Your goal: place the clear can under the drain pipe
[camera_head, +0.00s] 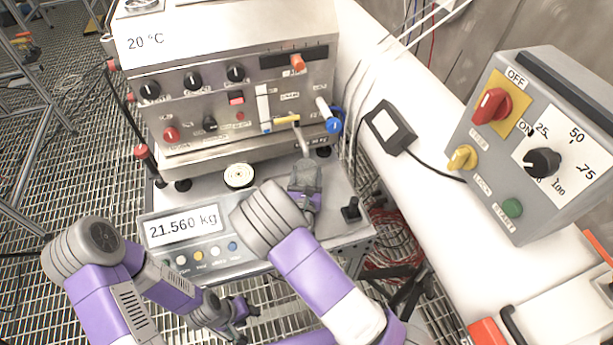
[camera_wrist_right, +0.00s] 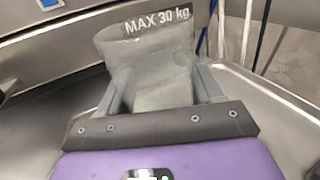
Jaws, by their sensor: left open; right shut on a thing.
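The clear can (camera_head: 305,176) is a see-through greyish cup, directly below the drain pipe (camera_head: 303,143) in the head view. The pipe is a short spout bending down from the machine's front. My right gripper (camera_head: 312,198) is shut on the can from the near side. In the right wrist view the can (camera_wrist_right: 150,72) is upright between the two fingers of my right gripper (camera_wrist_right: 160,92). I cannot tell whether the can's bottom touches the scale plate. My left gripper (camera_head: 240,312) is open and empty, low in front of the scale.
The scale (camera_head: 262,262) reads 21.560 kg and carries the steel machine (camera_head: 225,105) with knobs. A round pale disc (camera_head: 238,176) lies left of the can. A black joystick-like part (camera_head: 351,208) stands right of it. A grey control box (camera_head: 540,150) stands at the right.

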